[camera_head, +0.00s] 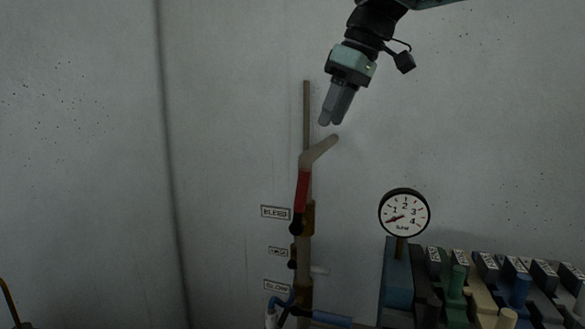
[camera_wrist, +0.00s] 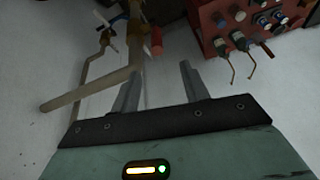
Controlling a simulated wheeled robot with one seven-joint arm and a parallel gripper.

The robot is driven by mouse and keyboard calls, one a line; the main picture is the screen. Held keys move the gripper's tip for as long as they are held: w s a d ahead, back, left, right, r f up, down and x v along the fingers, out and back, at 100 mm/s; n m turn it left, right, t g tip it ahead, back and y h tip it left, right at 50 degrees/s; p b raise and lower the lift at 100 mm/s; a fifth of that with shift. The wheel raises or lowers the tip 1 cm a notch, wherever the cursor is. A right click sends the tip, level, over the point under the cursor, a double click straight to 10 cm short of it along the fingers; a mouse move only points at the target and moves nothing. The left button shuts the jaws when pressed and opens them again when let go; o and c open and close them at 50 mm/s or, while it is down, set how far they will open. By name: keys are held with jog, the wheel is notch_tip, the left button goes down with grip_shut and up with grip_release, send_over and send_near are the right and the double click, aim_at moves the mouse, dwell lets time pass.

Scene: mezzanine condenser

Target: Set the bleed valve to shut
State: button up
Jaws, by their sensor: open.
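The bleed valve (camera_head: 306,218) is a brass fitting on a vertical pipe, beside a label that reads BLEED (camera_head: 275,212). Its red lever (camera_head: 302,193) points up along the pipe. A red end, apparently this lever, shows in the wrist view (camera_wrist: 156,42). Above the lever, a pale angled spout (camera_head: 322,149) sticks out to the upper right; a pale pipe crosses the wrist view (camera_wrist: 90,90). My gripper (camera_head: 331,122) is open and empty, above the spout and up and right of the lever, touching neither. Its two fingers also show in the wrist view (camera_wrist: 158,82).
Two more labels, one reading SLOW (camera_head: 277,285), mark lower fittings. A round gauge (camera_head: 405,213) stands right of the pipe, near a row of labelled blocks with coloured posts (camera_head: 490,285). A red box with knobs (camera_wrist: 240,28) shows in the wrist view. The wall at left is clear.

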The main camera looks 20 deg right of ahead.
jog(key=p, duration=0.4)
send_near(302, 209)
jog(key=w+f, duration=0.1)
jog(key=w+a+f, duration=0.1)
jog(key=f, duration=0.1)
jog(key=w+a+f, duration=0.1)
jog(key=shift+w+a+f, duration=0.15)
jog(key=shift+w+f, duration=0.05)
jog(key=shift+w, duration=0.1)
grip_shut()
